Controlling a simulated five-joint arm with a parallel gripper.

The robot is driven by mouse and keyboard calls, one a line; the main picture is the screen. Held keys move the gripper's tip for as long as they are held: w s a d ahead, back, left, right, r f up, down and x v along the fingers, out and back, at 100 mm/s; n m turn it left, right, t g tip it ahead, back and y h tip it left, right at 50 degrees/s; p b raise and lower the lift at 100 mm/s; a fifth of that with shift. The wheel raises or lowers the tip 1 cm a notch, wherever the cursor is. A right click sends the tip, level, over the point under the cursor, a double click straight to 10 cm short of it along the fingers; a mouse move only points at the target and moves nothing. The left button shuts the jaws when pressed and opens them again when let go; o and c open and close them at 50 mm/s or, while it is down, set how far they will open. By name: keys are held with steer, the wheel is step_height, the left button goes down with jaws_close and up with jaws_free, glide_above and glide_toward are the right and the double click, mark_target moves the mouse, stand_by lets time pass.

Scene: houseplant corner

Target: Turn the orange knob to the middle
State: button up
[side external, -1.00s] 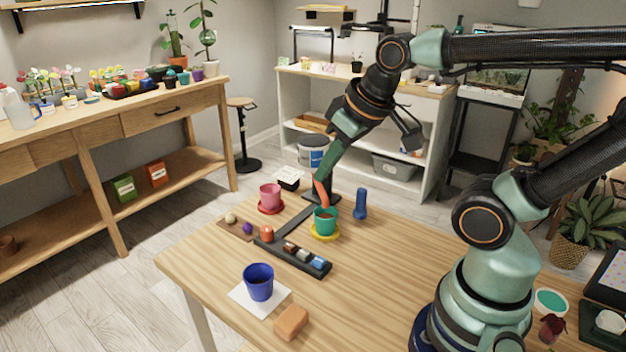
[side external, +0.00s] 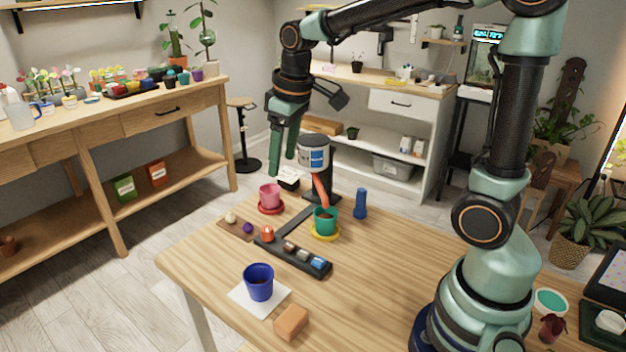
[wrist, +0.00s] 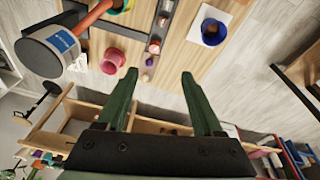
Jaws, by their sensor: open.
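The orange knob (side external: 267,234) sits at the left end of a black control strip (side external: 278,252) on the wooden table. In the wrist view the knob (wrist: 154,46) is small, above the gap between my fingers. Which way it points is too small to tell. My gripper (side external: 283,160) is open and empty, fingers pointing down. It hangs high over the table's far left part, above and apart from the knob. In the wrist view both fingers of my gripper (wrist: 158,76) show, well spread.
A pink pot (side external: 270,196), a green pot (side external: 325,220) and a grey tank (side external: 314,155) with an orange chute stand near the strip. A blue pot (side external: 258,283), a blue cylinder (side external: 360,204) and an orange block (side external: 291,321) are also there. The table's middle is clear.

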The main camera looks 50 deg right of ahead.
mark_target(266, 228)
steer(key=w+d+f+n+g, duration=0.2)
steer(key=w+f+g, duration=0.1)
steer(key=w+f, duration=0.55)
steer(key=f, duration=0.8)
steer(key=s+f, duration=0.1)
steer(key=f, duration=0.3)
steer(key=shift+a+f, duration=0.4)
steer(key=shift+c, duration=0.3)
jaws_close()
